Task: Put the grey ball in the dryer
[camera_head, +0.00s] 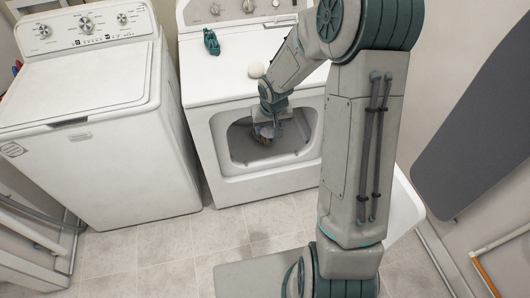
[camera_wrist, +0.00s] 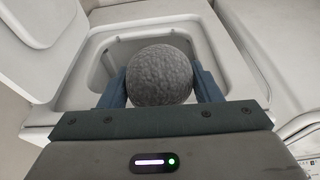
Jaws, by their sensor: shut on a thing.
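The grey ball (camera_wrist: 160,75) is round with a rough surface and sits between the two blue-grey fingers of my gripper (camera_wrist: 160,88) in the wrist view. My gripper (camera_head: 266,130) is shut on it and shows at the dryer's front opening in the head view. There the ball is small and mostly hidden by the gripper. The dryer (camera_head: 225,82) is the white machine on the right, with its front opening uncovered. In the wrist view the opening (camera_wrist: 112,50) lies behind the ball. I cannot tell how far the ball is past the rim.
A white ball (camera_head: 256,69) and a small teal object (camera_head: 211,41) lie on the dryer's top. A white washer (camera_head: 85,85) stands to the left. A white panel or bin (camera_head: 405,208) is partly hidden behind my arm. A dark ironing board (camera_head: 480,135) leans at the right.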

